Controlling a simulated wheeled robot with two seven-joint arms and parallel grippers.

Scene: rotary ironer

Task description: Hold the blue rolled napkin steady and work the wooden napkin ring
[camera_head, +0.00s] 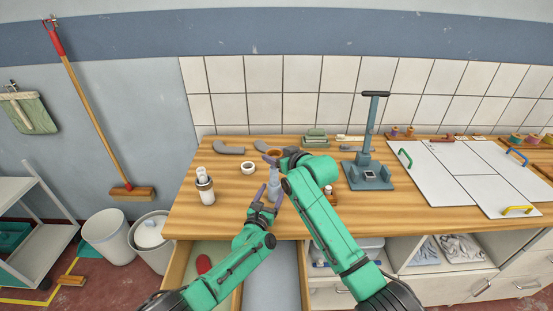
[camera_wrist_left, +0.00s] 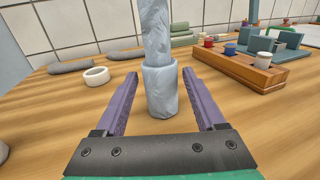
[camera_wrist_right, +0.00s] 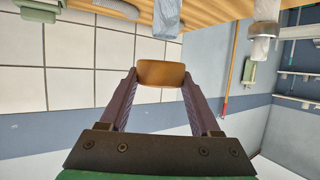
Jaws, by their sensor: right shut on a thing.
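The blue rolled napkin (camera_head: 274,184) stands upright on the wooden worktop; it also shows in the left wrist view (camera_wrist_left: 160,85). My left gripper (camera_head: 264,197) is open low around it, with one finger on each side and small gaps in the left wrist view (camera_wrist_left: 160,73). The wooden napkin ring (camera_wrist_right: 161,73) is between the fingertips of my right gripper (camera_wrist_right: 160,76), which is shut on it. In the head view, the right gripper (camera_head: 276,160) holds the ring (camera_head: 274,153) near the napkin's top. In the right wrist view, the ring is apart from the napkin (camera_wrist_right: 167,18).
A white ring (camera_head: 248,167) lies left of the napkin. Another rolled napkin with a ring (camera_head: 205,187) stands further left. A blue-grey press (camera_head: 368,175) stands to the right. A wooden rack with coloured spools (camera_wrist_left: 240,68) is close on the right. Drawers below are open.

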